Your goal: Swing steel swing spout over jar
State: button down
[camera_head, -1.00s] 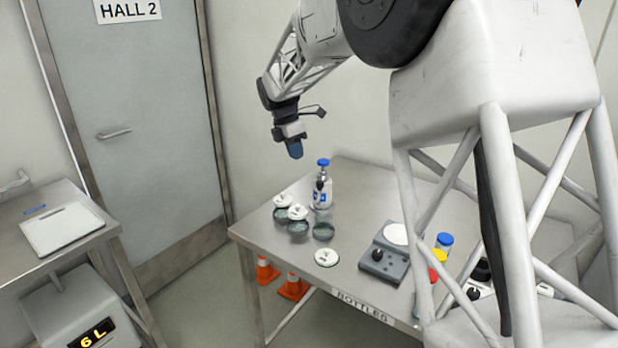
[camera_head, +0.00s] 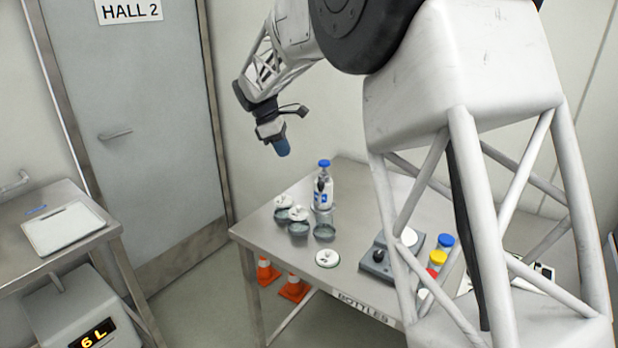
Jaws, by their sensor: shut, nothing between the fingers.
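My gripper (camera_head: 281,147), with blue fingertips, is shut and empty in the air, above and left of the blue-capped bottle (camera_head: 324,190). An open glass jar (camera_head: 324,232) with dark contents stands on the steel table in front of that bottle. Two similar jars, a middle one (camera_head: 299,228) and a left one (camera_head: 283,214), have white lids. A loose white lid (camera_head: 327,258) lies in front of the open jar. A grey bent metal piece (camera_head: 14,184) at the left edge may be the steel swing spout; I cannot tell.
The steel table (camera_head: 277,262) is labelled BOTTLES. A grey device (camera_head: 378,262) with a round white plate stands to the right, partly behind my arm. A left bench (camera_head: 85,250) holds a flat tray. Orange cones (camera_head: 292,289) stand below the table.

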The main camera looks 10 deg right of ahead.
aim_at(318, 186)
jog(key=shift+f, duration=0.15)
jog(key=s+d+f, duration=0.1)
jog(key=d+f, duration=0.6)
jog(key=f, duration=0.2)
jog(key=shift+s+d, duration=0.25)
jog(key=shift+s, duration=0.1)
jog(key=shift+d, duration=0.1)
dwell(0.3)
jog(key=shift+s+d, duration=0.4)
jog(key=shift+d, duration=0.1)
jog(key=shift+a, duration=0.15)
